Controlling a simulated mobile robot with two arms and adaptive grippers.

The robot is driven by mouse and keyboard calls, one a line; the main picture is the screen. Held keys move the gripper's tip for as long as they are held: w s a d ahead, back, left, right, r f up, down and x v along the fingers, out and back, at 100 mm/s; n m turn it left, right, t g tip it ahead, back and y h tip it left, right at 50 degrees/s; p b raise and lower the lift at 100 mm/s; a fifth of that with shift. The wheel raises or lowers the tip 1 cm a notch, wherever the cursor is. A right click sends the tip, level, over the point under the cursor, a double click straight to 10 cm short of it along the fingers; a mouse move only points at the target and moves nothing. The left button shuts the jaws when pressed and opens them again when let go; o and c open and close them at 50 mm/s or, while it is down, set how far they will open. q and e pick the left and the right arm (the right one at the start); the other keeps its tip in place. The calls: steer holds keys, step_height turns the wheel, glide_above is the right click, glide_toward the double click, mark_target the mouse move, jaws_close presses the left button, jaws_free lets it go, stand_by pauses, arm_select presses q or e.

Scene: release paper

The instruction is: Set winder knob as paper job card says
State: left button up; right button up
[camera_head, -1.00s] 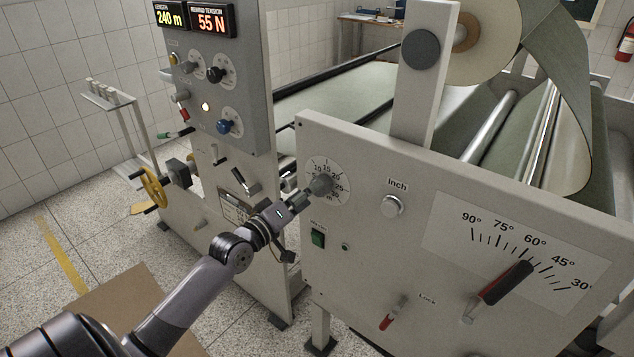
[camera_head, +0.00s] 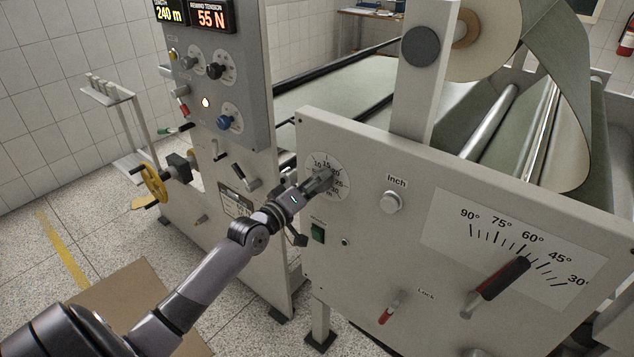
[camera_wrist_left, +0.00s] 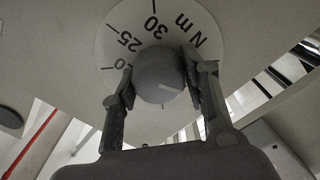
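The round grey winder knob (camera_head: 322,180) sits on a white dial (camera_head: 344,165) on the front panel. In the left wrist view, the knob (camera_wrist_left: 158,76) carries a short pale line toward the lower right. The dial there (camera_wrist_left: 185,22) shows 25, 30 and "N m". My left gripper (camera_head: 316,181) is at the knob, with one finger on each side, close against it. I cannot tell whether both fingers press on it. A small printed plate (camera_head: 233,203), partly behind my arm, is unreadable; I cannot tell if it is the job card. My right gripper is out of view.
An Inch button (camera_head: 391,202), a green switch (camera_head: 318,233), a red-tipped Lock lever (camera_head: 390,310) and an angle lever (camera_head: 503,282) share the panel. Left of it stands a grey control cabinet (camera_head: 215,85) with several knobs; its display reads 240 m and 55 N.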

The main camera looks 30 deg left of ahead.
arm_select(q)
steer(key=c, duration=0.6)
steer(key=shift+m, duration=0.4)
steer(key=m, duration=0.2)
steer(key=shift+r+m+p, duration=0.1)
steer(key=shift+m+p, duration=0.2)
steer(key=shift+m, duration=0.1)
steer(key=m, duration=0.3)
steer(key=shift+d+m+p, duration=0.1)
steer(key=shift+m+p, duration=0.2)
steer(key=shift+p, duration=0.05)
steer(key=m, duration=0.5)
steer(key=shift+d+m+p, duration=0.1)
steer(key=shift+m+p, duration=0.2)
steer(key=shift+p, duration=0.05)
steer(key=o, duration=1.1)
